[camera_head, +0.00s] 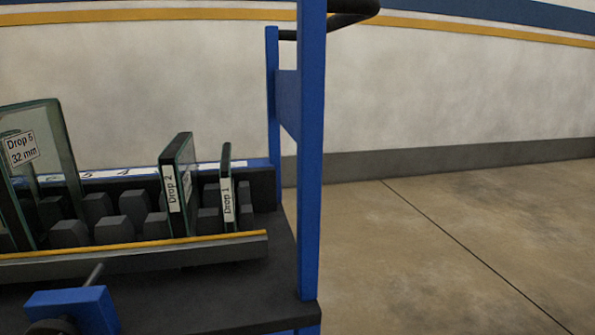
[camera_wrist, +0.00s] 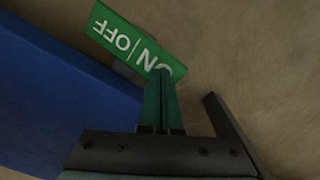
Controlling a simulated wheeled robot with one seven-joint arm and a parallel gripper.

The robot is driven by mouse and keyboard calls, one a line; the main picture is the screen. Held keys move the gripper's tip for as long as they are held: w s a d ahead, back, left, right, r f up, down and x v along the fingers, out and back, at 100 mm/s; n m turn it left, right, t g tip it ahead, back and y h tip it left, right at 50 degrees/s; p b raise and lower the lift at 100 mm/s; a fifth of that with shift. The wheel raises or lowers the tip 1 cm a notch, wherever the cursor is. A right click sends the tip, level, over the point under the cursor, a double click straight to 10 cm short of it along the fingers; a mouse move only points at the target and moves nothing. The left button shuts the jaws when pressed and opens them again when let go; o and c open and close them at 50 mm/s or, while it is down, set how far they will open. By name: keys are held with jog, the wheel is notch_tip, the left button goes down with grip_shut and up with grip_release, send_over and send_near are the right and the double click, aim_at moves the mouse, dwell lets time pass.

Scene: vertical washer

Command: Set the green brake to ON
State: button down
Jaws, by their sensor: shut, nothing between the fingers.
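The green brake (camera_wrist: 125,40) shows in the wrist view as a flat plate marked OFF and ON, with the lettering upside down. Its OFF end lies at the upper left and its ON end at the lower right. My gripper (camera_wrist: 161,73) is shut and empty, its fingertips over the ON end and hiding part of that word. I cannot tell whether they touch the plate. A grey part shows just behind the plate. The brake and my gripper are not visible in the head view.
A blue beam (camera_wrist: 50,90) fills the left of the wrist view; a dark bar (camera_wrist: 228,130) stands right of the fingers. In the head view, a blue-framed cart (camera_head: 311,160) holds labelled glass panes (camera_head: 178,185). Open floor (camera_head: 450,240) lies to its right.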

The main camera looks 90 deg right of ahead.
jog(key=shift+f+b, duration=0.6)
jog(key=shift+f, duration=0.45)
dwell(0.4)
jog(key=shift+r+p, duration=3)
jog(key=shift+r, duration=0.65)
jog(key=shift+f, duration=0.1)
